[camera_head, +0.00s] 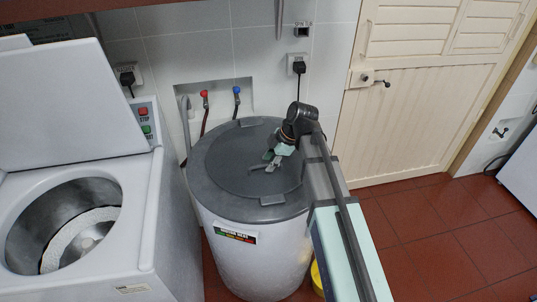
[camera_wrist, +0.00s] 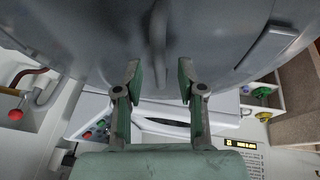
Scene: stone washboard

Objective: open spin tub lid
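The spin tub (camera_head: 262,258) is a white round drum with its dark grey lid (camera_head: 225,165) lying flat on top, closed. My gripper (camera_head: 271,165) is over the middle of the lid. In the wrist view the lid's grey underside-free surface (camera_wrist: 75,35) fills the top, with a raised grey handle ridge (camera_wrist: 157,40) in the middle.
A white washing machine (camera_head: 165,190) with its lid raised and drum open stands at the left. Red and blue taps (camera_head: 205,98) and a plug (camera_head: 298,66) are on the tiled wall behind. A cream door (camera_head: 420,110) is at the right.

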